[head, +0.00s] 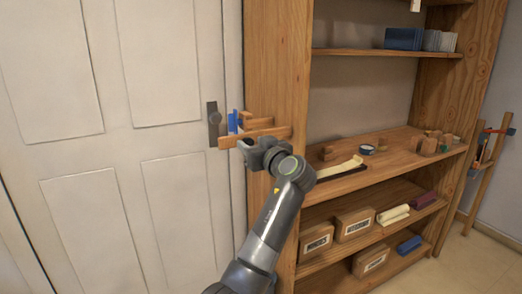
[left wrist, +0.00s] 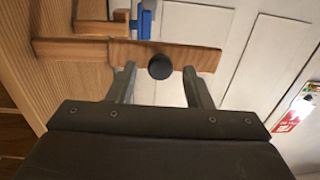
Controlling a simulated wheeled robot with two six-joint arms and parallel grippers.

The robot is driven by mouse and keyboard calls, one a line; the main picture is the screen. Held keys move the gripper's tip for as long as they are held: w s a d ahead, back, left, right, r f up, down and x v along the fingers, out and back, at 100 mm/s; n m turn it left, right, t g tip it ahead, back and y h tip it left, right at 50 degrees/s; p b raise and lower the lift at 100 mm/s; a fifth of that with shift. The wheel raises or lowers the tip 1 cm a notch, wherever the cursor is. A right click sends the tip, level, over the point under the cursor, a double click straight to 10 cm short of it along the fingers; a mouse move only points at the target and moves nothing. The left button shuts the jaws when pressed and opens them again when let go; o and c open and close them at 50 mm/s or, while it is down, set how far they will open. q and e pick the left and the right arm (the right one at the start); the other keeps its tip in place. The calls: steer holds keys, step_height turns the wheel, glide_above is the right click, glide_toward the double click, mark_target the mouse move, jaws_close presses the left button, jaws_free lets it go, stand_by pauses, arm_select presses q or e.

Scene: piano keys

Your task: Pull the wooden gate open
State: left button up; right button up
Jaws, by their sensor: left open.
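The wooden gate (head: 232,141) is a short horizontal bar beside the shelf post, in front of the white door. In the left wrist view the gate (left wrist: 85,49) spans the upper middle, with a dark round knob (left wrist: 160,66) on its face. My left gripper (head: 252,152) is at the gate; in the head view its fingertips are mostly hidden. In the left wrist view my left gripper (left wrist: 159,74) is open, one finger on each side of the knob. Contact with the gate cannot be told. A blue piece (head: 233,122) shows behind the gate. My right gripper is not in view.
A white door (head: 150,60) with a dark handle plate (head: 213,120) fills the left. A wooden shelf unit (head: 400,145) on the right holds boxes (head: 354,224), a cream roll and small wooden blocks. A wooden rack (head: 486,170) stands at the far right.

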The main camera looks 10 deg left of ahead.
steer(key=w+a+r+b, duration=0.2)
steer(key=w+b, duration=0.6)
arm_select(q)
steer(key=b+v, duration=0.8)
steer(key=v, duration=0.9)
steer(key=shift+d, duration=0.2)
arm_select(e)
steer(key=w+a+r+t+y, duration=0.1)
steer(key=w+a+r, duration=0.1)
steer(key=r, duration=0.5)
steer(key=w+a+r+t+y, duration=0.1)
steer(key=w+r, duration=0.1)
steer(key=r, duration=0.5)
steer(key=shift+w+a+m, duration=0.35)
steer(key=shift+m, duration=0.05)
